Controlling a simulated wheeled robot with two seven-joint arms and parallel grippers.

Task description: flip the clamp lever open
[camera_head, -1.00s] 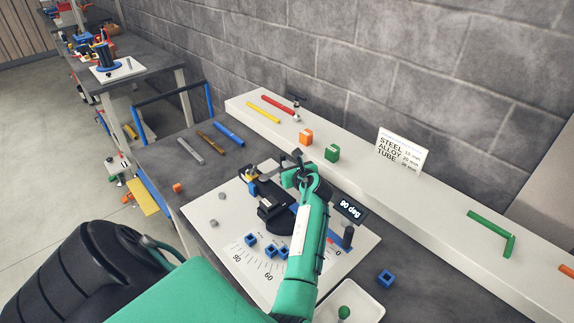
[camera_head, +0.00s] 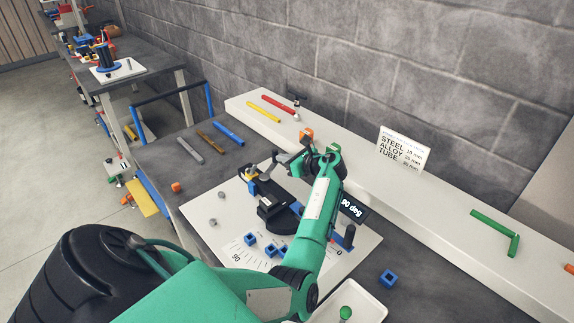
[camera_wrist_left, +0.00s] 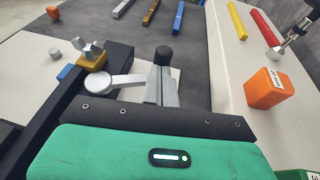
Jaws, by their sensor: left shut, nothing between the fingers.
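The black bending fixture (camera_head: 272,207) stands on a white board, with a yellow clamp block (camera_head: 250,172) at its far end. In the left wrist view, the clamp lever (camera_wrist_left: 125,80) is a grey bar running right from a round pivot beside the yellow block (camera_wrist_left: 91,60). My left gripper (camera_head: 284,168) is shut and empty, beside the lever's knob end. In the left wrist view its fingers (camera_wrist_left: 162,86) overlap the bar's end; I cannot tell whether they touch. My right gripper is out of view.
A display (camera_head: 351,207) reads 90 deg. Orange (camera_head: 306,134) and green blocks and colored strips lie on the white ledge (camera_head: 400,207) along the wall. More strips lie on the dark table. A white tray (camera_head: 372,300) and a blue block (camera_head: 388,278) are at the front right.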

